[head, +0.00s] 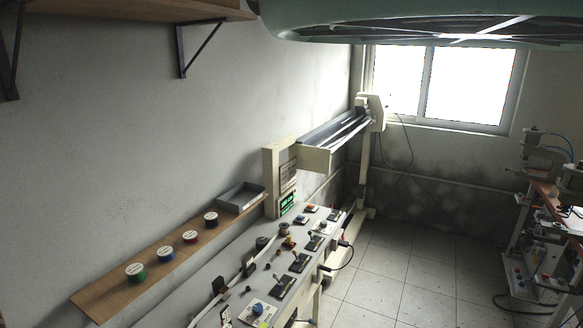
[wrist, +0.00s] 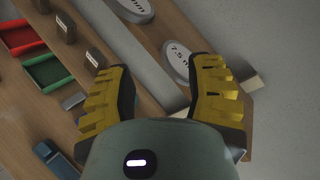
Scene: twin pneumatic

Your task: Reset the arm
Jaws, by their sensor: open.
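My gripper (wrist: 160,66) shows in the wrist view with its two yellow ridged fingers spread apart. The gap between them is empty. Beyond the fingertips, a pale oval piece marked 7.5 (wrist: 180,60) lies on a wooden shelf or board. I cannot tell how far the fingers are from it, but none seems to hold it. The head view does not show the gripper or its fingers.
The wrist view has a red tray (wrist: 22,36), a green tray (wrist: 52,70) and a blue item (wrist: 52,160). The head view shows a long panel with switches (head: 290,262), a wooden shelf with spools (head: 110,300), a grey tray (head: 241,196) and open tiled floor (head: 400,270).

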